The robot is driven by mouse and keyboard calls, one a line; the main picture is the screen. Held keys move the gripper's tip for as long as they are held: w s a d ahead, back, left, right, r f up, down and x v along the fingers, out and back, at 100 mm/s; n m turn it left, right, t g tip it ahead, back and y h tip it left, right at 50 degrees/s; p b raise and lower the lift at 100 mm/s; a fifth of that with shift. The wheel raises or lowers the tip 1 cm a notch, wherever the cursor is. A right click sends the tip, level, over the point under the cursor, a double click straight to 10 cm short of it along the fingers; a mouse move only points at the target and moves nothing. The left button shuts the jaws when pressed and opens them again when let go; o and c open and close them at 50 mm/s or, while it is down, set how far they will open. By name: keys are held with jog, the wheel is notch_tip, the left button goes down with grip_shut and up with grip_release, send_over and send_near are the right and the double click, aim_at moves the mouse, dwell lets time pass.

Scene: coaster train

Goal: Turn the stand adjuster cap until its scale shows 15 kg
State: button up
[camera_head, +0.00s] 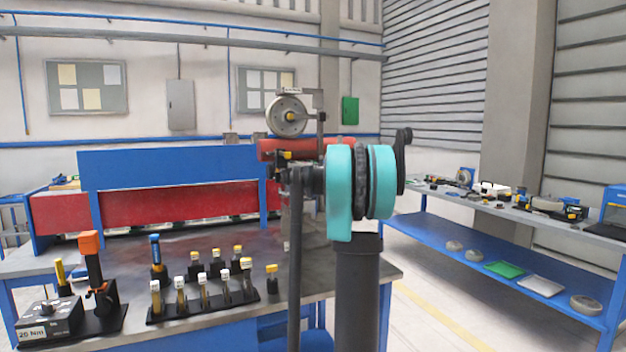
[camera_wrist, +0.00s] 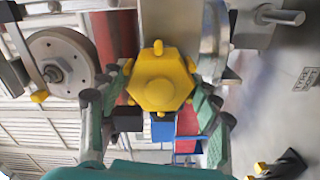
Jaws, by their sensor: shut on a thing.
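A yellow hexagonal cap (camera_wrist: 160,88), which I take to be the stand adjuster cap, sits in the middle of the wrist view with a small tab at its upper edge. My gripper (camera_wrist: 160,80) has one green-padded finger on each side of it and is shut on it. In the head view my teal and black arm covers most of the gripper and cap. A small yellow part (camera_head: 285,155) shows just left of my arm, below the stand's wheel. The scale and its reading cannot be made out in either view.
The wheel also shows at left in the wrist view (camera_wrist: 60,65). A black rack (camera_head: 203,303) of yellow-capped tools stands on the bench. A blue shelf table (camera_head: 500,255) is at right.

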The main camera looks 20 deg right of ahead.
jog(key=shift+n, duration=0.6)
jog(key=o, duration=1.2)
jog(key=shift+c, duration=0.2)
jog(key=shift+s, duration=0.1)
jog(key=s, duration=1.2)
jog(key=shift+d, duration=0.2)
